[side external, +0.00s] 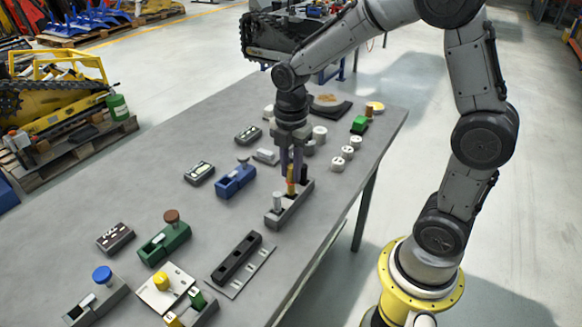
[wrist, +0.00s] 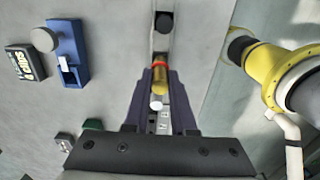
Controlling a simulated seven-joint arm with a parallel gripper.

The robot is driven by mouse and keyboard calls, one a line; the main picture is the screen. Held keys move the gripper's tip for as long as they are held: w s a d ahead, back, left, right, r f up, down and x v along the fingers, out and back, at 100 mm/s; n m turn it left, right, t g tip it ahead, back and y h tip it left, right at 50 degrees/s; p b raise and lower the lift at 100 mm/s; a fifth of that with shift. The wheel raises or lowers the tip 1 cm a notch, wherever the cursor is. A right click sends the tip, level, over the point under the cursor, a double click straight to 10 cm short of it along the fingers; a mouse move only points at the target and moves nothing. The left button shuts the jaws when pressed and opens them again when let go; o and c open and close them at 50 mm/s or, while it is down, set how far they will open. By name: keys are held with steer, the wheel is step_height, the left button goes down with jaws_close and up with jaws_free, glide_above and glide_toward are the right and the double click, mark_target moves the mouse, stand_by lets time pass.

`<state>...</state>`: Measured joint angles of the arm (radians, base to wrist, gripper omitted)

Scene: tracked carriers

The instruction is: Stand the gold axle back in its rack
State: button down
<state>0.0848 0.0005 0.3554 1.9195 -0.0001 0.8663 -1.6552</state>
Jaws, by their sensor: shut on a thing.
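The gold axle (side external: 291,188) is upright between the fingers of my gripper (side external: 291,172), over the middle of a grey rack (side external: 291,211). In the wrist view the gold axle (wrist: 160,82) has an orange-red end and lies between my two dark fingers (wrist: 160,88). I cannot tell whether its lower end is inside the rack's slot. A pale axle (side external: 278,201) stands at the rack's near end; its white top (wrist: 156,103) shows in the wrist view. A black axle (wrist: 164,22) stands at the other end. My fingers hide part of the rack.
A blue block holder (side external: 236,182) stands left of the rack. A black bar-shaped block (side external: 237,258) lies nearer the front. White discs (side external: 338,164) and a green block (side external: 359,125) are behind to the right. Green and grey holders (side external: 165,243) crowd the front left.

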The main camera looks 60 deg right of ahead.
mark_target(291, 193)
steer(key=shift+f, duration=1.8)
stand_by(1.1)
steer(key=c, duration=0.7)
jaws_free()
steer(key=shift+o, duration=0.4)
steer(key=o, duration=0.4)
steer(key=shift+o, duration=0.2)
steer(key=shift+r, duration=3.5)
